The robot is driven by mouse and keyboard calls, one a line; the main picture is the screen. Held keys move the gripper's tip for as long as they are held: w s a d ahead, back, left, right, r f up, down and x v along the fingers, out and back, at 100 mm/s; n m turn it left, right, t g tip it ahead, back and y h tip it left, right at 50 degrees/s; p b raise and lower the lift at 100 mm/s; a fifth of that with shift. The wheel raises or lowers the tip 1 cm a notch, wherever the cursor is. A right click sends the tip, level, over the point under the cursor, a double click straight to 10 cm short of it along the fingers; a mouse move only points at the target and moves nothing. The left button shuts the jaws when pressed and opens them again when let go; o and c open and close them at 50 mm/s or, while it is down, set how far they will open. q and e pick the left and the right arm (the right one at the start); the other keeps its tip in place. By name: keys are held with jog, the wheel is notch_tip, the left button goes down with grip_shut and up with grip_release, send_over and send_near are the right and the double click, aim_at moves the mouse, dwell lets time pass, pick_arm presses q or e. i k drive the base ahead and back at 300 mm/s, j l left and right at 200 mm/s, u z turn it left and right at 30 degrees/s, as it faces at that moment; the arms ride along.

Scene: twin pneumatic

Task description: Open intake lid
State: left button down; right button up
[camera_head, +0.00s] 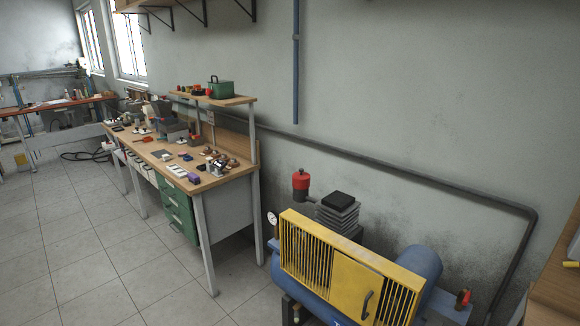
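A blue air compressor (313,303) stands at the lower right. The yellow slatted guard (300,228) covers the front, with a plain yellow panel (352,288) bearing a dark curved handle (367,304); the panel looks shut. Neither of my grippers is in view.
A workbench (225,183) with green drawers (178,212) and many small parts stands left of the compressor. A wooden surface (557,285) borders the right edge. A dark pipe (400,182) runs along the wall. The tiled floor (90,235) at left is clear.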

aim_at(301, 179)
jog(key=i+j, duration=0.1)
jog(key=j, duration=0.25)
jog(key=i+j, duration=0.1)
jog(key=j, duration=0.6)
jog(key=i+j, duration=0.2)
jog(key=j, duration=0.15)
jog(key=i+j, duration=0.15)
jog(key=j, duration=0.2)
jog(key=i+j+z, duration=0.1)
jog(key=j, duration=0.25)
jog(key=i+j, duration=0.15)
jog(key=i, duration=0.55)
jog(key=i+j+z, duration=0.1)
jog(key=i, duration=0.6)
